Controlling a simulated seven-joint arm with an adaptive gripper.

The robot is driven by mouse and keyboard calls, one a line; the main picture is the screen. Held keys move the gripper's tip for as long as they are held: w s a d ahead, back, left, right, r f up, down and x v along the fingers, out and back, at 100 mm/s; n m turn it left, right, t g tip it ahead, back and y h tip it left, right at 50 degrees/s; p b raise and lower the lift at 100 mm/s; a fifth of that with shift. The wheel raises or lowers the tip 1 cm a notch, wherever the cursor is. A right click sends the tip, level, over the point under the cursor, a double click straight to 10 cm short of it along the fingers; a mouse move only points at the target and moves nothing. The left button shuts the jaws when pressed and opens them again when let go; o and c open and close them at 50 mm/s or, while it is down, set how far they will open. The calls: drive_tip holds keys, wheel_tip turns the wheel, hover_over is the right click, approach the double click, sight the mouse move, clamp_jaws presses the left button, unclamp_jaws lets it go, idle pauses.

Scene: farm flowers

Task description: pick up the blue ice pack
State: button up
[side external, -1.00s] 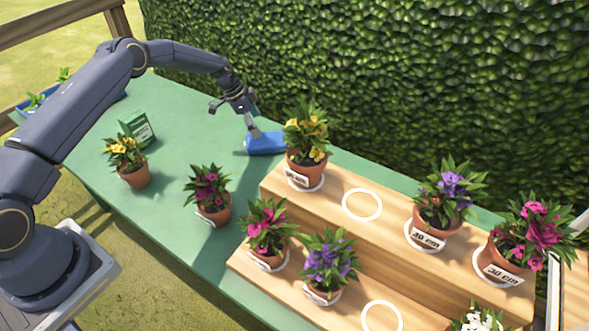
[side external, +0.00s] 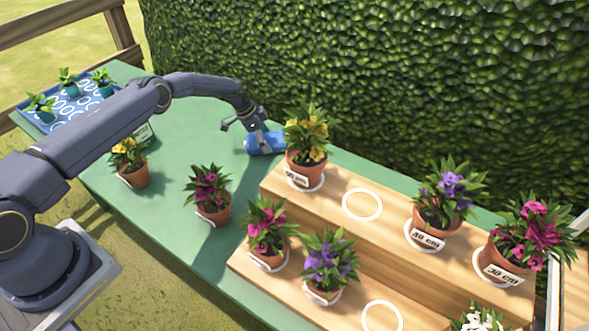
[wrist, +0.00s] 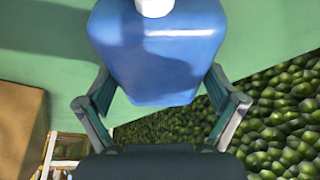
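The blue ice pack (side external: 264,145) lies on the green table beside the stepped wooden stand. In the wrist view the ice pack (wrist: 158,60) shows a white cap at the top edge, and its near end reaches between my fingers. My gripper (side external: 258,135) is down at the ice pack, tilted from above. In the wrist view my gripper (wrist: 160,95) has its fingers spread, one on each side of the pack's near end. Whether either finger touches the pack cannot be told.
A pot of yellow flowers (side external: 306,147) stands on the wooden stand (side external: 345,185), just right of my gripper. A hedge (side external: 400,70) rises behind the table (side external: 165,185). Other potted flowers stand in front. A blue tray (side external: 38,110) with seedlings sits at the far left.

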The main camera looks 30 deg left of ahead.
drive_tip(key=c, duration=1)
drive_tip(key=shift+r, duration=0.1)
